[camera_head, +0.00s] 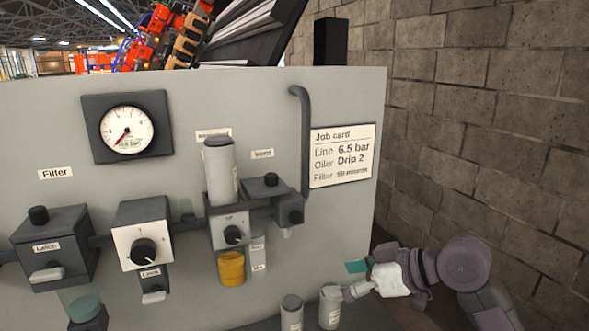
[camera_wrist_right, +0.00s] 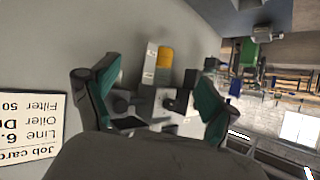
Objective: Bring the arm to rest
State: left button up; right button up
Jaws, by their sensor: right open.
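My right gripper (camera_head: 354,279) is at the lower right of the head view, in front of the panel's lower right part, just above a grey cylinder (camera_head: 330,306). In the right wrist view its two teal-padded fingers (camera_wrist_right: 150,98) are spread wide with nothing between them. Beyond them, apart from the fingers, shows the panel's hardware with a yellow cup (camera_wrist_right: 165,57). I cannot tell whether the gripper touches the grey cylinder. My left gripper is in neither view.
A grey panel (camera_head: 345,215) carries a gauge (camera_head: 127,130), a latch box (camera_head: 52,245), a knob unit (camera_head: 143,235), a yellow bowl (camera_head: 231,268) and a job card (camera_head: 342,155). A second grey cylinder (camera_head: 291,313) stands lower down. A block wall (camera_head: 480,120) bounds the right side.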

jog(key=s+d+f+m+h, duration=0.1)
jog(key=s+f+h, duration=0.1)
jog(key=s+f, duration=0.35)
jog(key=s+d+f+m+h, duration=0.1)
jog(key=s+f+m, duration=0.1)
jog(key=f, duration=0.6)
jog(key=s+f+m+h, duration=0.1)
jog(key=s+f+h, duration=0.1)
jog(key=s+f, duration=0.35)
jog(key=s+d+f+m+g+h, duration=0.1)
jog(key=s+d+f+m+h, duration=0.15)
jog(key=s+d+f, duration=0.4)
jog(key=s+d+f+m+g+h, duration=0.2)
jog(key=s+d+f+h, duration=0.1)
jog(key=s, duration=0.7)
notch_tip(320, 180, down, 27)
jog(key=s, duration=0.1)
jog(key=s+d+f+g, duration=0.2)
jog(key=s+f, duration=1.3)
jog(key=s, duration=0.1)
jog(key=shift+s+d+f, duration=0.25)
jog(key=shift+s+d, duration=0.05)
jog(key=shift+s, duration=0.05)
